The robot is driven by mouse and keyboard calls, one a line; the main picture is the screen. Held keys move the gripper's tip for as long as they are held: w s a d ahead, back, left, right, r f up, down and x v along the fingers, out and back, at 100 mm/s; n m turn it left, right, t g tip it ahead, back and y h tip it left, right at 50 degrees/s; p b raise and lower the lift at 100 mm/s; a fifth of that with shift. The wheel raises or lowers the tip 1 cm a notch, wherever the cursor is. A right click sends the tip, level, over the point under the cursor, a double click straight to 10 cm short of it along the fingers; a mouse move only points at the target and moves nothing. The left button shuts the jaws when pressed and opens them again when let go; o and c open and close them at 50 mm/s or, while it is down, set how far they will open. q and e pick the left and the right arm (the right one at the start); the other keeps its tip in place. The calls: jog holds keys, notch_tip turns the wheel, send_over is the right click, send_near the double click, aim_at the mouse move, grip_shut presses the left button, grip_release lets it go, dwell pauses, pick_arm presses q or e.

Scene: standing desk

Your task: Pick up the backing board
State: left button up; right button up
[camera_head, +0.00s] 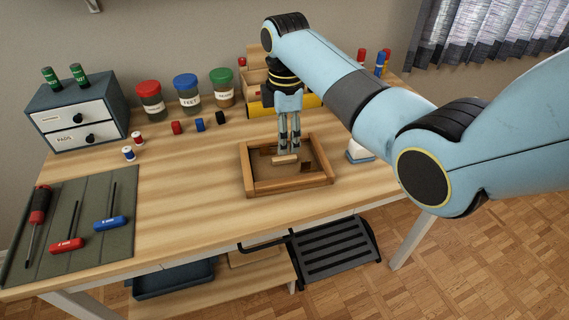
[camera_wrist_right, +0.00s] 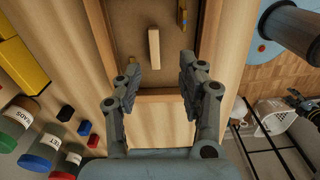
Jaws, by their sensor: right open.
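The backing board appears to be the flat brown panel (camera_head: 264,168) lying inside a wooden frame (camera_head: 290,186) on the desk. A short pale wooden bar (camera_head: 284,160) sits on the panel. In the wrist view the brown panel (camera_wrist_right: 130,42) and the pale bar (camera_wrist_right: 154,48) lie beyond my fingers. My right gripper (camera_head: 289,152) points down over the frame. Its fingers (camera_wrist_right: 158,68) are apart with nothing between them, one toward each side of the bar. Contact cannot be told. My left gripper is out of view.
Lidded jars (camera_head: 188,97), small coloured blocks and a drawer box (camera_head: 78,112) stand toward the back. A mat (camera_head: 85,238) with several screwdrivers lies at left. The desk between mat and frame is clear.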

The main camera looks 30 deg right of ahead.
aim_at(284, 158)
jog(key=f, duration=0.4)
jog(key=f+b, duration=0.1)
jog(key=f, duration=0.1)
jog(key=shift+w+f, duration=0.1)
jog(key=shift+w, duration=0.3)
grip_shut()
